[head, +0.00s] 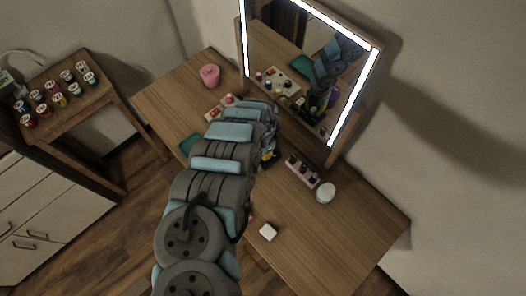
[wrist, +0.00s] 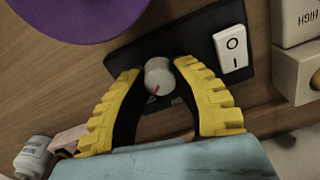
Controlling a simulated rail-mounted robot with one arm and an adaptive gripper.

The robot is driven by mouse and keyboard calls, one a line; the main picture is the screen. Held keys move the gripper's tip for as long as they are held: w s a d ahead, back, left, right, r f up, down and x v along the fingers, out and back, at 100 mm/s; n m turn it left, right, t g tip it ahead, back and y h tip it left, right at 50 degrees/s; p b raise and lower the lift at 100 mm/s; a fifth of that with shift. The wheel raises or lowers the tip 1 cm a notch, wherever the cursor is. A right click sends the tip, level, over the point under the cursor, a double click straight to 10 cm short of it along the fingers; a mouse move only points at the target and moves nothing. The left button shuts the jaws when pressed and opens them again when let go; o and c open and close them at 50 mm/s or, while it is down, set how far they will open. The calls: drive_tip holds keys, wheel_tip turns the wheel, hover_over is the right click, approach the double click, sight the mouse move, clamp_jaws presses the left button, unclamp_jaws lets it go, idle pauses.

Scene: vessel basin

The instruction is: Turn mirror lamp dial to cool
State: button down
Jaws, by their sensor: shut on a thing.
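The mirror (head: 308,62) stands at the back of the wooden table with its lamp strips lit white. In the wrist view, the dial (wrist: 158,78) is a small whitish knob with a red mark, on a black panel (wrist: 192,40). The red mark points toward the bottom of the picture, slightly left. My gripper (wrist: 157,70) has its two yellow ribbed fingers on either side of the dial, shut on it at the tips. Any marks under the dial are mostly hidden. In the head view my arm hides the dial and most of the gripper.
A white rocker switch (wrist: 233,48) sits right of the dial. A white block marked HIGH (wrist: 299,70) is farther right. A purple round thing (wrist: 70,12) is at upper left. On the table are a bottle rack (head: 302,171), a white jar (head: 325,193) and a pink pot (head: 210,75).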

idle(0.4)
drive_tip(key=c, duration=0.8)
unclamp_jaws()
drive_tip(key=shift+r, duration=0.1)
drive_tip(key=shift+r, duration=5.85)
